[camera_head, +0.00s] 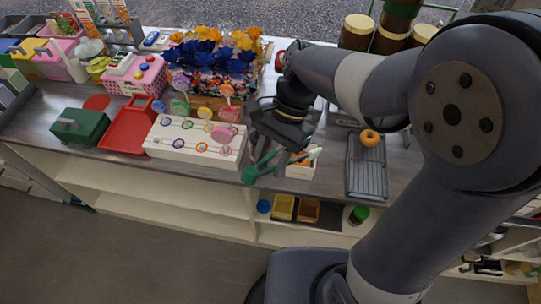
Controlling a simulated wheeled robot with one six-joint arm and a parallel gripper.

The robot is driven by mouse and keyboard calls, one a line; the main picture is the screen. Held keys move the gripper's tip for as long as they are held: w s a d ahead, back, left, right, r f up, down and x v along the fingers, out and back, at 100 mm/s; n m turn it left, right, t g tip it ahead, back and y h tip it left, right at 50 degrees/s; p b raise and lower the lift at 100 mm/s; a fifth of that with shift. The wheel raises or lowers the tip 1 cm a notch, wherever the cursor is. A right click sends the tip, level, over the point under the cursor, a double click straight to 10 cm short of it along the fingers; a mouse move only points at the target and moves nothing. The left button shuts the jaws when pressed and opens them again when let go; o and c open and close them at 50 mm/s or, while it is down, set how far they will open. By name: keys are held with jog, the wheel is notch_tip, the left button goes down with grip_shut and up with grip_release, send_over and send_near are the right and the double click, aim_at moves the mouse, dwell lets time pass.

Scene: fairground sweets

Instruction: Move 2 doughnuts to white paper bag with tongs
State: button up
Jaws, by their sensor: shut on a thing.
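My gripper (281,140) is above the counter, left of a small white container. It is shut on green tongs (258,171), whose ends hang over the counter's front edge. The white container, which looks like the white paper bag (302,172), stands at the front edge just right of the tongs. Something orange shows at its opening; I cannot tell whether it is a doughnut. An orange-brown doughnut (370,138) lies at the back of a dark ribbed tray (367,181) to the right. No doughnut is visible in the tongs.
A white lollipop stand (160,149) is left of the tongs. Further left are a red tray (128,126) and a green box (80,127). Blue and orange flowers (205,55) and brown jars (358,31) stand behind. Shelves below hold small boxes (283,207).

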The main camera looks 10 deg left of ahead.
jog(key=shift+r, duration=0.1)
notch_tip(320, 180, up, 7)
jog(key=p, duration=0.5)
